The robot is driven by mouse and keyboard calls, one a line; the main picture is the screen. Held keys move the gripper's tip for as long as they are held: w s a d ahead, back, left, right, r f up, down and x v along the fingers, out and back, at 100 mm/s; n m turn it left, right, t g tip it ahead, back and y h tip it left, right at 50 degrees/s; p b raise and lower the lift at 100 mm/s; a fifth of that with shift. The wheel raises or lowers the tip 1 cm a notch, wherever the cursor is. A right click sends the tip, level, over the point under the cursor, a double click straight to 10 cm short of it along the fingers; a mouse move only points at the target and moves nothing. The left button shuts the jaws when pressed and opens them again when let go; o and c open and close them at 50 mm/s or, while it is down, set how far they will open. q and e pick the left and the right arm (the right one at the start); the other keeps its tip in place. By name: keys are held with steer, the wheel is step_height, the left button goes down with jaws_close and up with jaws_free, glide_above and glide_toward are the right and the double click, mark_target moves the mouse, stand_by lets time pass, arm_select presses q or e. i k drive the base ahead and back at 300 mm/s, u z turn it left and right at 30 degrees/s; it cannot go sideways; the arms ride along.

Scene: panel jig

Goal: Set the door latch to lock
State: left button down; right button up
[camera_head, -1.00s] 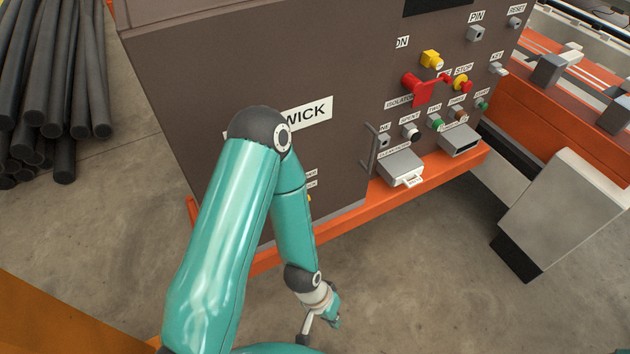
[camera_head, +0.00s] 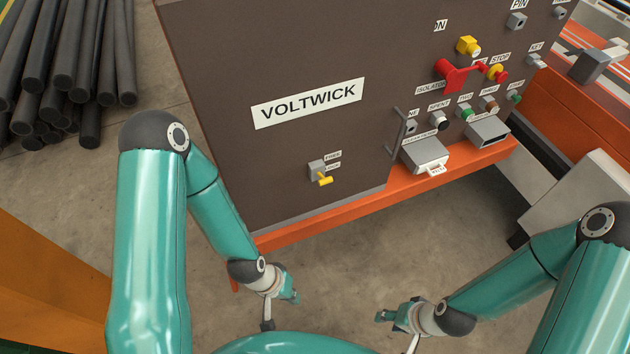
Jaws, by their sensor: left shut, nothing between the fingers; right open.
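The door latch (camera_head: 317,170) is a small grey block with a yellow lever low on the brown cabinet door, below the VOLTWICK plate. Its yellow lever (camera_head: 325,180) sticks out at the block's lower right. Two small labels (camera_head: 333,160) sit to its upper right, too small to read surely. My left gripper (camera_head: 289,296) is shut and empty, below and in front of the cabinet, well apart from the latch. My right gripper (camera_head: 388,316) is open and empty, to the right of the left one over the floor, also apart from the cabinet.
Right of the latch are a grey vertical handle (camera_head: 396,132), a grey box (camera_head: 426,154), a red isolator lever (camera_head: 455,73) and several buttons. An orange rail (camera_head: 350,208) runs along the cabinet's foot. Black bars (camera_head: 65,65) are stacked at left. The floor between is clear.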

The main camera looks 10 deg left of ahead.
mark_target(323, 181)
steer(key=u, duration=0.2)
steer(key=k, duration=1.55)
steer(key=u, duration=0.4)
steer(key=i, duration=1.75)
steer(key=z, duration=0.55)
